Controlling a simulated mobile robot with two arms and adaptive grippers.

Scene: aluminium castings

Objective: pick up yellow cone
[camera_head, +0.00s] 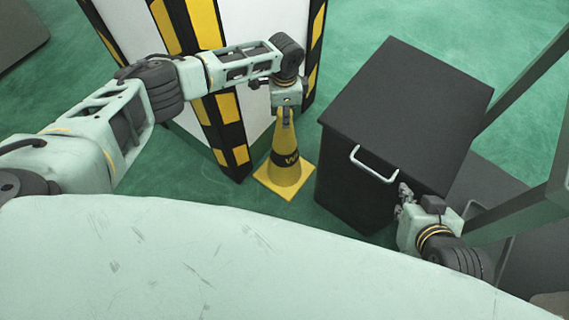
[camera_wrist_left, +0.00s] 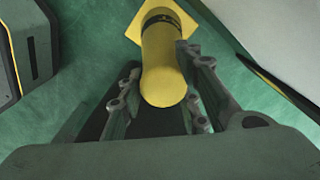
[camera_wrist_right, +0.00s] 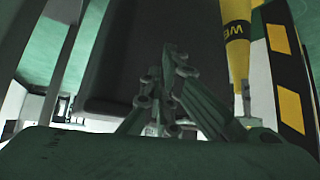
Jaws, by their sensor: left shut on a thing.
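The yellow cone (camera_head: 287,168) has a black band with lettering and a square base, and stands upright between the striped pillar and the black cabinet. I cannot tell whether its base touches the floor. My left gripper (camera_head: 286,114) comes down from above and is shut on the cone's top. In the left wrist view the fingers (camera_wrist_left: 162,95) lie on both sides of the cone (camera_wrist_left: 163,62). My right gripper (camera_head: 402,200) is by the cabinet's front right, its fingers (camera_wrist_right: 164,62) drawn together with nothing between them. The cone also shows in the right wrist view (camera_wrist_right: 237,58).
The black cabinet (camera_head: 400,110) with a pale handle (camera_head: 374,164) stands close to the cone's right. The white pillar (camera_head: 133,28) with yellow-black stripes is close to its left. Grey-green frame bars (camera_head: 525,85) rise at the right. Green floor (camera_head: 345,20) is open behind.

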